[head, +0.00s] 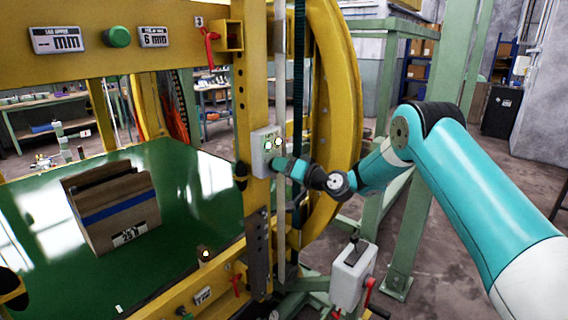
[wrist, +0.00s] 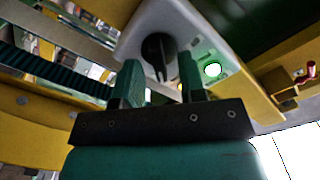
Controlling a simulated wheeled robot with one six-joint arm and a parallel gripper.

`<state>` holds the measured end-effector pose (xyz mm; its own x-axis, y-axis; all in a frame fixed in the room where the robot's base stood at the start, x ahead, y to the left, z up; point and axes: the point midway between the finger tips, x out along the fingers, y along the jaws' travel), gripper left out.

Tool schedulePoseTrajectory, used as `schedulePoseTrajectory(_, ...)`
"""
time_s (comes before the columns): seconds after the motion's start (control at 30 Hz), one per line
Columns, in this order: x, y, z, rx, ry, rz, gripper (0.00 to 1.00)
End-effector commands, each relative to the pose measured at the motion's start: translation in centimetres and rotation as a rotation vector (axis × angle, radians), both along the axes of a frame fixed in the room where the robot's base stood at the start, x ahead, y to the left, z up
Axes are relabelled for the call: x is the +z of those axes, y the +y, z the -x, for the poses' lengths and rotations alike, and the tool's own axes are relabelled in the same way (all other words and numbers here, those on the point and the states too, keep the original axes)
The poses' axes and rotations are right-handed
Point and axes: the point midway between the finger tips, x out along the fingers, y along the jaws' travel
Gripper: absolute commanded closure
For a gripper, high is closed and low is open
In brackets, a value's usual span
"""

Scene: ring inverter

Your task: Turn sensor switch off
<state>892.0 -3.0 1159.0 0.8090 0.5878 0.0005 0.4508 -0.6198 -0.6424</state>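The sensor switch is a black rotary knob (wrist: 157,52) on a pale grey box (wrist: 190,28), seen in the wrist view. In the head view the box (head: 262,150) is mounted on the yellow post. My gripper (wrist: 159,64) is open, with its two teal fingers apart and the knob showing between their tips. I cannot tell whether the fingers touch the knob. A green lamp (wrist: 212,70) glows on the box. In the head view my gripper (head: 277,162) is close to the box and hides part of its lower right side; the knob does not show there.
The yellow post (head: 252,80) and the big yellow ring (head: 338,90) stand close around my arm. A brown boxed load (head: 112,207) lies on the green bed (head: 190,190) at left. A grey control box (head: 352,272) with a lever stands below my arm.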

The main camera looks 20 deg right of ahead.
Motion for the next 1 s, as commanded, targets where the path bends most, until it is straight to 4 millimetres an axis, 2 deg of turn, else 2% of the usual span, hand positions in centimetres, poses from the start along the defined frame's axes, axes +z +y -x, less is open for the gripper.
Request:
schedulePoseTrajectory(0.23, -0.06, 0.03, -0.08, -0.001, 0.001, 0.000, 0.63)
schedulePoseTrajectory(0.27, -0.06, 0.02, -0.07, -0.001, 0.001, 0.000, 0.65)
schedulePoseTrajectory(0.4, -0.05, 0.01, -0.07, -0.001, 0.001, 0.000, 0.97)
schedulePoseTrajectory(0.43, -0.05, 0.00, -0.06, -0.001, 0.001, 0.000, 1.00)
schedulePoseTrajectory(0.77, -0.34, -0.02, -0.05, -0.001, -0.014, 0.020, 1.00)
schedulePoseTrajectory(1.0, -0.86, -0.03, -0.02, -0.002, -0.085, 0.113, 1.00)
